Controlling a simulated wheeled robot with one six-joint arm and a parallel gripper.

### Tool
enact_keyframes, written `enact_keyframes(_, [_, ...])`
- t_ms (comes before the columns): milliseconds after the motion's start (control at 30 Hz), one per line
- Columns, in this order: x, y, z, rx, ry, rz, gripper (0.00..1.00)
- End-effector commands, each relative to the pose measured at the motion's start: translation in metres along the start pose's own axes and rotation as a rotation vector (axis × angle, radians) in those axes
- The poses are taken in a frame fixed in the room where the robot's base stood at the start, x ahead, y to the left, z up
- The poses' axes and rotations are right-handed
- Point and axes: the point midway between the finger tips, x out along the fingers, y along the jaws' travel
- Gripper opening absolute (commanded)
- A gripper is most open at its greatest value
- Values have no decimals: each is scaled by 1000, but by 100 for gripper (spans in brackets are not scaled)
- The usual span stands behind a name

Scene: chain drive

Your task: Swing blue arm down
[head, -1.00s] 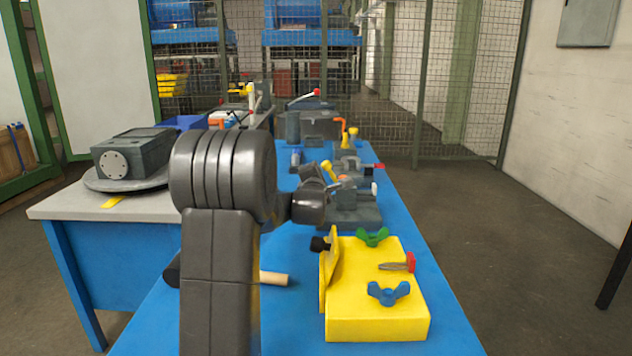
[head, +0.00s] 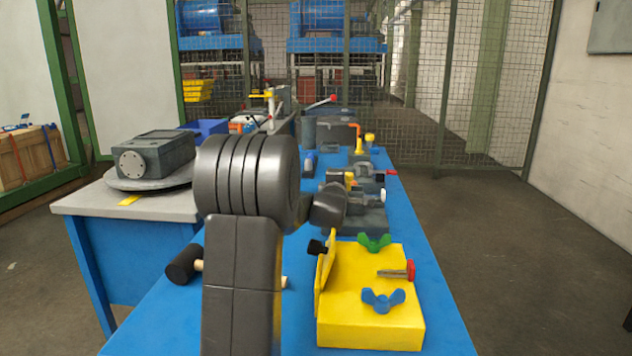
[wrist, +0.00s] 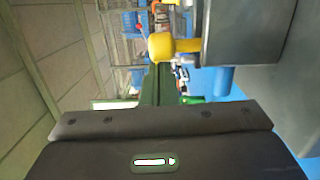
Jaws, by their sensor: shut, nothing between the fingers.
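A blue part (wrist: 217,80) shows beside a large grey block (wrist: 250,35) in the wrist view. I cannot tell if either is the blue arm. A yellow-ended handle (wrist: 172,46) sticks out of the grey block, just beyond my gripper (wrist: 162,68). My gripper is shut and empty, with its dark body across the bottom of the wrist view. In the head view my own arm and wrist hide it and part of the grey fixture (head: 366,220).
A yellow box (head: 368,325) with a blue wing knob (head: 383,300), green wing knob (head: 374,243) and red-ended pin (head: 398,273) sits at the near right of the bench. A black-headed mallet (head: 182,265) lies left. A grey machine (head: 153,155) stands on the side table.

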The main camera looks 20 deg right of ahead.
Motion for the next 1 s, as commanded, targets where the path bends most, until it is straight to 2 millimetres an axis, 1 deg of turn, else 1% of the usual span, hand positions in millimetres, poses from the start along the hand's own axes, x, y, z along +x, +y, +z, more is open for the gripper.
enact_keyframes(367, [0, 0, 0, -1, 0, 0, 0])
enact_keyframes(467, [0, 5, 0, -1, 0, 1, 0])
enact_keyframes(567, [0, 18, 1, -1, -1, 3, 0])
enact_keyframes(833, [0, 73, 3, 0, -1, 4, 0])
enact_keyframes(1000, [0, 94, 4, 0, -1, 1, 0])
